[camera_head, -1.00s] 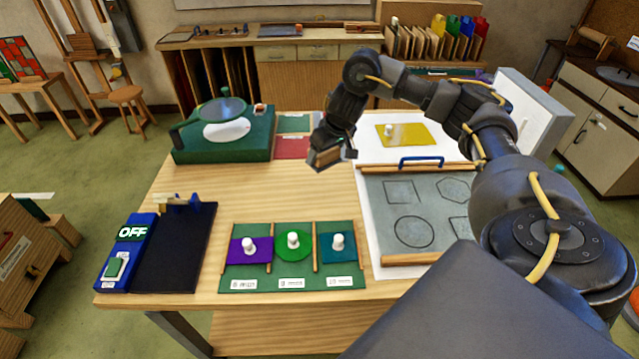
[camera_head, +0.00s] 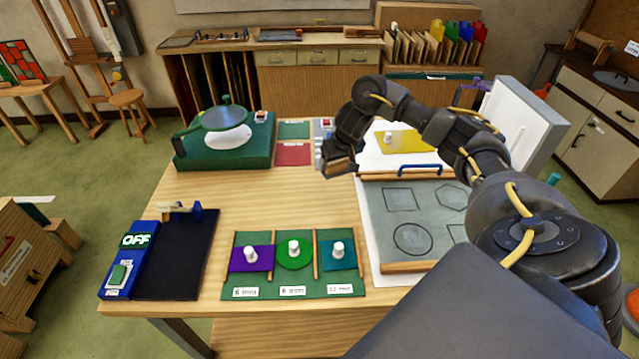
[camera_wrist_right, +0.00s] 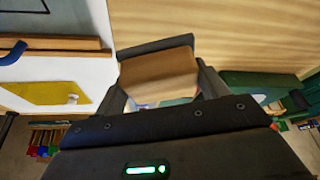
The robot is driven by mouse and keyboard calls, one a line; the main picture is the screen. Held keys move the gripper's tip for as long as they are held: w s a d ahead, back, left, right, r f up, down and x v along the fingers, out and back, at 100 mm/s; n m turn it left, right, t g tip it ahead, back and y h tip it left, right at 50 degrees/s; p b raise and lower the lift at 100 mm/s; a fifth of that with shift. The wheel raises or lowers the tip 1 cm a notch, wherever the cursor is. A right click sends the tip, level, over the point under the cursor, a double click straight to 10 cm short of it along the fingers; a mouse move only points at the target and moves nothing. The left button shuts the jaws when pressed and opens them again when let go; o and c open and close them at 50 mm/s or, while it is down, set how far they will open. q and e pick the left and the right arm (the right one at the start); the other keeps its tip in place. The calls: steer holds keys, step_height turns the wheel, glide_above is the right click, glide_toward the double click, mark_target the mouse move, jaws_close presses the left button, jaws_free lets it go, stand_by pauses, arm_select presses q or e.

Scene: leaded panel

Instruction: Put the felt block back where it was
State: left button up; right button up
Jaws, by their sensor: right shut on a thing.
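The felt block (camera_head: 340,166), a brown block, is in my right gripper (camera_head: 338,162), held above the table near its middle. In the right wrist view the block (camera_wrist_right: 158,75) sits between the two fingers of my right gripper (camera_wrist_right: 157,72), which is shut on it. Bare wood and a white sheet lie beyond it. A green mat (camera_head: 294,130) and a red mat (camera_head: 293,154) lie left of the gripper, apart from it. My left gripper is not in view.
A green stand with a round lens (camera_head: 222,150) is at the back left. A green tray (camera_head: 295,291) with three knobbed pieces is at the front. A grey patterned board (camera_head: 410,215) and yellow piece (camera_head: 405,139) lie right. The table's (camera_head: 265,195) middle is clear.

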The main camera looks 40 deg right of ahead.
mark_target(322, 174)
steer(key=a+f, duration=0.1)
steer(key=w+a+f+b, duration=0.1)
steer(key=f, duration=0.1)
steer(key=w+a+f, duration=0.1)
steer(key=f, duration=0.1)
steer(key=shift+w+a+f+b, duration=0.1)
steer(key=shift+a+b, duration=0.25)
steer(key=shift+b, duration=0.05)
steer(key=f, duration=0.3)
steer(key=shift+w+a+f+b, duration=0.1)
steer(key=shift+w+a+b, duration=0.05)
steer(key=shift+a+b, duration=0.2)
steer(key=shift+d+f, duration=0.15)
steer(key=shift+f, duration=0.15)
steer(key=shift+f, duration=0.1)
steer(key=o, duration=0.9)
steer(key=shift+r, duration=0.4)
steer(key=p+v, duration=0.6)
steer(key=v, duration=0.5)
steer(key=shift+s+r, duration=0.2)
steer(key=shift+s, duration=0.1)
